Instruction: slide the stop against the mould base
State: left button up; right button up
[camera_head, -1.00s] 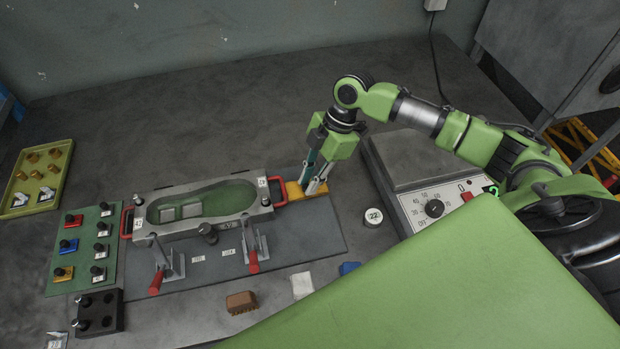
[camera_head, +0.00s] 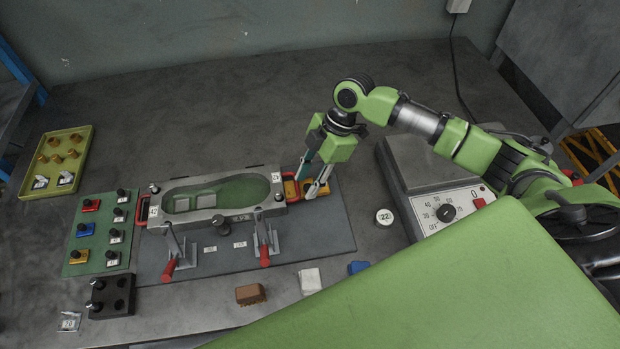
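The mould base (camera_head: 225,226) is a grey metal block with a green sole-shaped cavity and a red handle at each end. The stop (camera_head: 291,189) is a yellow block at its right end, showing within and beside the right red handle. It is close against the base's end; whether they touch I cannot tell. My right gripper (camera_head: 307,185) points down at the stop, with its fingertips at the stop's right part. The fingers hide part of the stop, and their grip on it is unclear. My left gripper is out of view.
Two toggle clamps with red grips (camera_head: 265,262) stand in front of the mould on the grey plate (camera_head: 320,236). A control box (camera_head: 455,208) and a round "22" piece (camera_head: 384,217) are to the right. A green board (camera_head: 77,256) and a yellow tray (camera_head: 84,142) are left.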

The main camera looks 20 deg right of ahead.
jog(key=v, duration=1.2)
dwell(0.4)
